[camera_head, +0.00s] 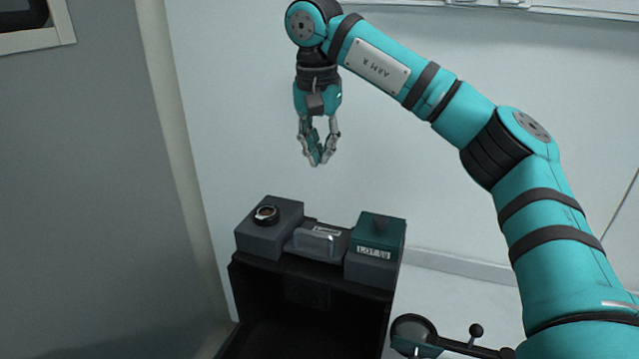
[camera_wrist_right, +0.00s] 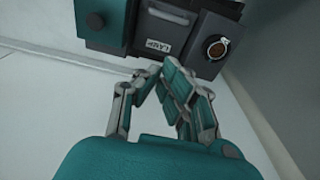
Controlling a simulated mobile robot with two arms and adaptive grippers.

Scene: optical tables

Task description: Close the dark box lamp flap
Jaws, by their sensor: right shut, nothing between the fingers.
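The dark box (camera_head: 249,275) stands low in the middle of the head view, with a black open front. On its top, between two blocks, lies a grey piece with a raised handle (camera_head: 314,239), which I take for the lamp flap. A small white label reading LAMP (camera_wrist_right: 157,45) is beside it in the right wrist view. I cannot tell how far the flap stands open. My right gripper (camera_head: 316,164) is shut and empty, in the air above and behind the box, fingers pointing down. Its fingertips also show in the right wrist view (camera_wrist_right: 160,72), apart from the box. My left gripper is out of view.
A grey block with a round copper-coloured port (camera_head: 267,214) is left of the flap. A teal-topped block (camera_head: 379,231) with a knob and label is right of it. A dark round fixture with a ball-ended lever (camera_head: 476,331) is at lower right. A pale wall stands behind.

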